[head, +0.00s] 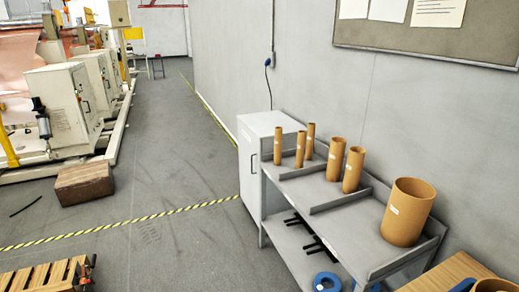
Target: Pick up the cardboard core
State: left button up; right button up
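Several brown cardboard cores stand upright on the grey metal rack's sloped top (345,218) at the right. Three thin cores (278,145) (300,149) (310,141) are at its far end. Two medium cores (335,159) (353,170) stand in the middle section. One large, wide core (406,213) stands at the near end, open at the top, with a small white label. Which core the task means cannot be told. Neither of my grippers is in view, and nothing touches the cores.
Low dividers split the rack top. Its lower shelf holds black bars and a blue ring (327,282). A wooden surface (450,272) is at bottom right, a slatted wooden pallet (40,277) at bottom left. A brown box (84,184) stands by the machine. The middle floor is clear.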

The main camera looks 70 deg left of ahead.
aim_at(278, 130)
jog(key=u, duration=2.35)
jog(key=i+j, duration=0.35)
jog(key=j, duration=0.2)
jog(key=i+j, duration=0.4)
jog(key=j, duration=0.15)
jog(key=i+j, duration=0.15)
jog(key=i, duration=0.3)
jog(key=i+j+u, duration=0.1)
jog(key=i, duration=0.35)
jog(key=i+j, duration=0.2)
jog(key=i, duration=0.25)
jog(key=i+l, duration=0.45)
jog(key=i+l+u, duration=0.1)
jog(key=i+l, duration=0.35)
jog(key=l, duration=0.2)
